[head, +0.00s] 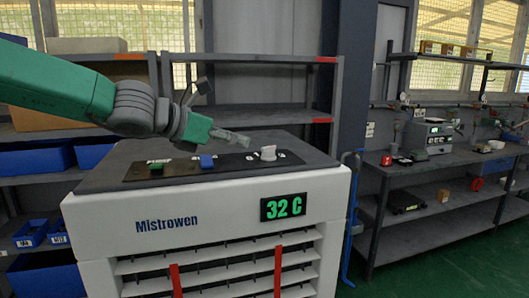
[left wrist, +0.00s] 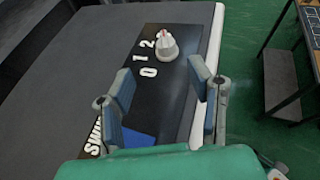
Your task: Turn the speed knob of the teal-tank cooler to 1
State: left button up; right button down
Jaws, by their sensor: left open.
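A white cooler (head: 230,220) marked "Mistrowen" stands in the middle of the head view; no teal tank shows. Its white speed knob (head: 268,153) sits at the right of the black top panel. In the left wrist view the knob (left wrist: 167,47) has a reddish mark near its upper side, and the digits 0, 1 and 2 lie to its left; the exact setting cannot be told. My left gripper (head: 240,138) is open and empty above the panel, left of the knob. In the left wrist view the knob lies beyond the fingertips (left wrist: 160,78), untouched.
A green switch (head: 156,167) and a blue switch (head: 206,161) are on the panel; the blue one (left wrist: 137,138) shows between my fingers. The display (head: 284,206) reads 32 C. Shelves stand behind, a workbench (head: 440,165) at right.

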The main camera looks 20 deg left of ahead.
aim_at(269, 147)
pick_arm(q)
jog(key=x, duration=0.6)
jog(key=d+b+x, duration=0.1)
jog(key=x, duration=0.3)
jog(key=shift+s+r, duration=0.2)
jog(key=shift+s, duration=0.15)
jog(key=shift+w+d+f, duration=0.1)
jog(key=shift+w+d, duration=0.1)
jog(key=shift+d, duration=0.05)
jog(key=shift+w+a+f, duration=0.2)
jog(key=shift+w+a, duration=0.05)
jog(key=shift+a, duration=0.45)
jog(key=shift+c, duration=1.2)
jog(key=c, duration=0.7)
jog(key=shift+d+r, duration=0.15)
jog(key=shift+d, duration=0.5)
grip_shut()
pick_arm(e)
jog(key=shift+w+d+f, duration=0.1)
jog(key=shift+d+f, duration=0.15)
jog(key=shift+f, duration=0.3)
jog(key=shift+w+d+f, duration=0.1)
jog(key=shift+d+f, duration=0.15)
jog(key=shift+f, duration=0.25)
pick_arm(q)
jog(key=shift+a, duration=0.15)
